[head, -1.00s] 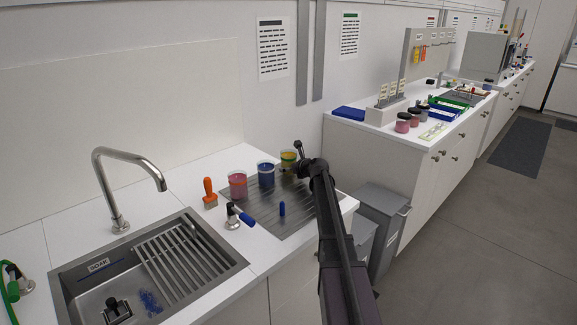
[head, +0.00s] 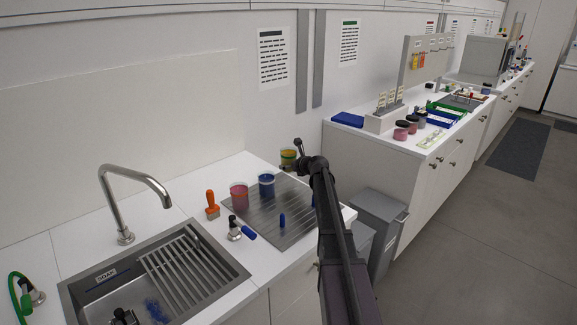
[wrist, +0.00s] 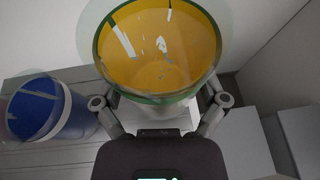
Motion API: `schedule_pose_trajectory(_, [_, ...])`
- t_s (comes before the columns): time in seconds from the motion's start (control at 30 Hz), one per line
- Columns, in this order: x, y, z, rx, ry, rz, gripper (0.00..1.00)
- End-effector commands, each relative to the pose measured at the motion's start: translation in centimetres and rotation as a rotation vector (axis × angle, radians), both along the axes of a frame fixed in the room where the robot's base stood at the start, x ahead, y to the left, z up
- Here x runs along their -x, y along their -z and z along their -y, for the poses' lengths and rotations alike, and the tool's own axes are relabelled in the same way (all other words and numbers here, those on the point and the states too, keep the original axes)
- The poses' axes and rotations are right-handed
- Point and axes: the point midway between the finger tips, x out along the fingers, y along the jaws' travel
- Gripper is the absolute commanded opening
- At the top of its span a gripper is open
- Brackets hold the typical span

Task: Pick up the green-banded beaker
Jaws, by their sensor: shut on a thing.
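The green-banded beaker (head: 288,158) holds yellow-orange contents and hangs above the back of the ribbed metal drainboard (head: 262,222). My gripper (head: 297,167) is shut on it, and my arm reaches in from the lower right. In the wrist view, the beaker (wrist: 160,50) is large and seen from above, with its green rim showing. The fingers of my gripper (wrist: 160,103) lie on either side of it. The beaker's lower part is mostly hidden there.
A blue beaker (head: 267,186) and a pink-red beaker (head: 239,197) stand on the drainboard to the left. A small blue upright piece (head: 282,221) is in front. The sink (head: 150,275) and tap (head: 130,190) are at left. Grey bins (head: 378,225) stand at right.

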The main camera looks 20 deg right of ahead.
Motion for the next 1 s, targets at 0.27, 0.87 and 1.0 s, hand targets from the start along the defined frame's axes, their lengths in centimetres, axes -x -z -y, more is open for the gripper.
schedule_pose_trajectory(0.27, [0.0,-3.0,0.0,0.000,0.000,0.000,0.40])
schedule_pose_trajectory(0.87, [0.0,-4.0,0.0,0.000,0.000,0.000,0.40])
schedule_pose_trajectory(1.0, [0.0,-4.1,0.0,0.000,0.000,0.000,0.40])
